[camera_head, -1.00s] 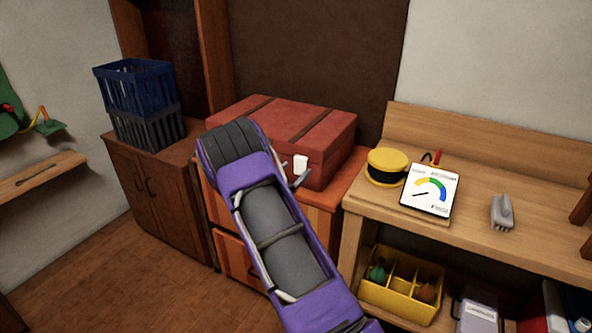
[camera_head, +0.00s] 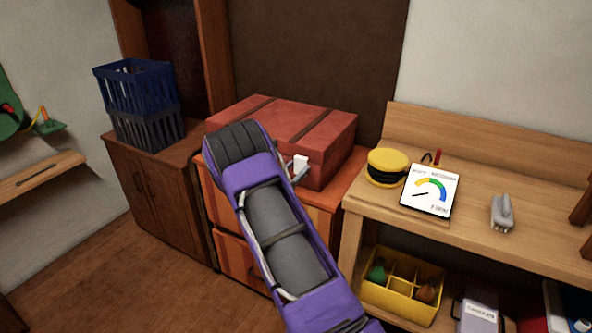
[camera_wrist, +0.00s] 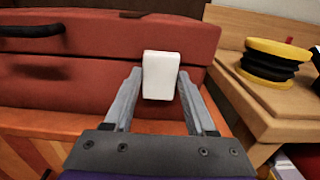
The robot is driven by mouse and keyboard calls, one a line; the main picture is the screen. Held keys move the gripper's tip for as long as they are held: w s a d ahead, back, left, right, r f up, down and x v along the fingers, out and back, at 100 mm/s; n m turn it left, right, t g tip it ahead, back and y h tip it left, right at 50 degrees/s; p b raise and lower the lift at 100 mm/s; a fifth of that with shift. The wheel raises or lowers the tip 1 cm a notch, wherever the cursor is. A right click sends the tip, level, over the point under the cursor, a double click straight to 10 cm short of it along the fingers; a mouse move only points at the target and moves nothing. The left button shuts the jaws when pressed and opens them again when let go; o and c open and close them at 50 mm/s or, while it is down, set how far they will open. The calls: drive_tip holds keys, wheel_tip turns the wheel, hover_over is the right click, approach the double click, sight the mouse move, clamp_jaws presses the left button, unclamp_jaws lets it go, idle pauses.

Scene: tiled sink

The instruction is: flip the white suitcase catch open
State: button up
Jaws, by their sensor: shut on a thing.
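The red suitcase (camera_head: 330,131) lies closed on the orange-striped cabinet. Its white catch (camera_wrist: 161,75) is on the front face across the lid seam; in the head view the catch (camera_head: 301,162) shows just beyond my arm. My gripper (camera_wrist: 160,80) reaches the catch from the front, one grey finger on each side of it. The fingers are shut on the catch. In the head view the arm hides part of the suitcase front and most of the gripper. A dark handle (camera_wrist: 30,31) is on the suitcase front at the left in the wrist view.
A wooden workbench (camera_head: 480,215) stands to the right, with a yellow-and-black round object (camera_head: 387,167) and a white gauge card (camera_head: 430,190) on it. Blue and dark baskets (camera_head: 138,90) stand on a cabinet at the left. The cabinet top before the suitcase is narrow.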

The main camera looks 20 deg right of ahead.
drive_tip(key=f+h+b, duration=0.1)
drive_tip(key=b, duration=0.2)
drive_tip(key=shift+f+t, duration=0.15)
drive_tip(key=shift+t, duration=0.25)
drive_tip(key=shift+t+h+b, duration=0.3)
drive_tip(key=shift+h+b, duration=0.1)
drive_tip(key=shift+b, duration=0.65)
clamp_jaws()
drive_tip(key=shift+b, duration=0.35)
unclamp_jaws()
drive_tip(key=shift+r, duration=0.2)
drive_tip(key=o, duration=1.4)
drive_tip(key=shift+c, duration=0.2)
drive_tip(key=shift+a, duration=0.1)
